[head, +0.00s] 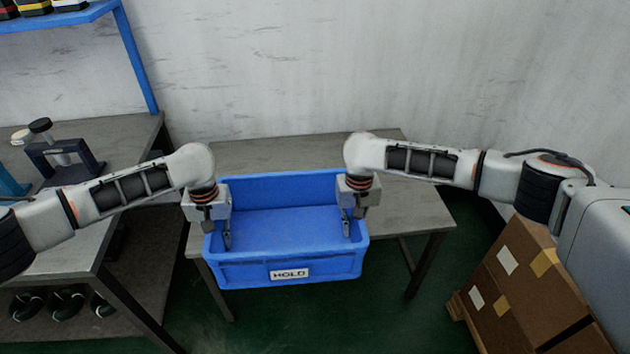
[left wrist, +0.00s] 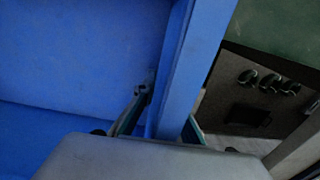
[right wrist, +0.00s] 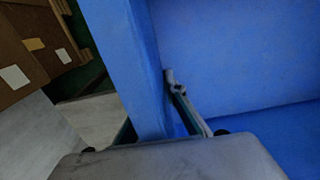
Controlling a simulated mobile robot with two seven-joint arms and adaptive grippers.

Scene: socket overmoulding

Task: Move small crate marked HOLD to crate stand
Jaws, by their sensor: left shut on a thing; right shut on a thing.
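The blue crate (head: 290,273) with a white HOLD label (head: 289,273) is in the middle of the head view. It looks empty. My left gripper (head: 222,235) is shut on its left wall, and my right gripper (head: 350,225) is shut on its right wall. In the left wrist view the crate wall (left wrist: 190,75) runs between the fingers; the right wrist view shows the same for the other wall (right wrist: 130,70). A grey table (head: 410,215) is behind and below the crate; the crate's front overhangs its front edge. I cannot tell whether the crate touches the tabletop.
A workbench (head: 75,225) with a dark press-like device (head: 65,160) stands at the left, under a blue shelf frame (head: 140,60). The table's right part is bare.

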